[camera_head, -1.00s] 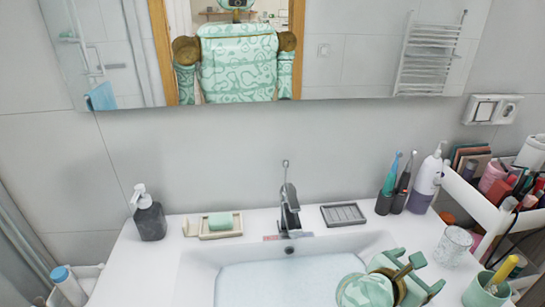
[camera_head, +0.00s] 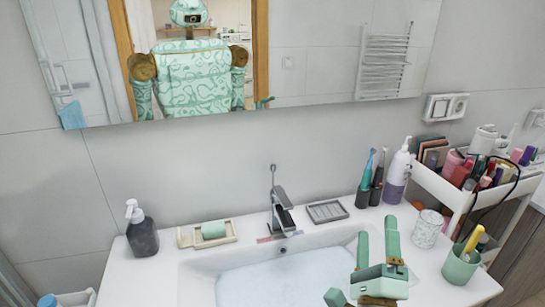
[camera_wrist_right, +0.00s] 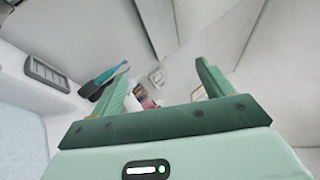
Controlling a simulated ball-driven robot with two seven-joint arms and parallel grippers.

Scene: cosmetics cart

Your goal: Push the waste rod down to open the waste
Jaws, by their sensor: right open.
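The waste rod (camera_head: 272,178) is a thin upright rod with a small knob at its top. It stands just behind the grey faucet (camera_head: 282,212) at the back of the sink and appears raised. My right gripper (camera_head: 377,229), pale green, is over the right side of the sink, right of and nearer than the rod, with nothing between its fingers. Its two spread fingers point toward the back wall. In the right wrist view the open jaws (camera_wrist_right: 160,72) are empty, and I cannot make out the rod. My left gripper is not in view.
The sink basin (camera_head: 262,282) holds water. A soap dish (camera_head: 187,240) and dark pump bottle (camera_head: 142,236) stand left of the faucet; a grey tray (camera_head: 327,211), toothbrushes (camera_head: 366,183), white bottle (camera_head: 398,172) and glass (camera_head: 428,229) stand right. A cosmetics cart (camera_head: 445,192) is further right.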

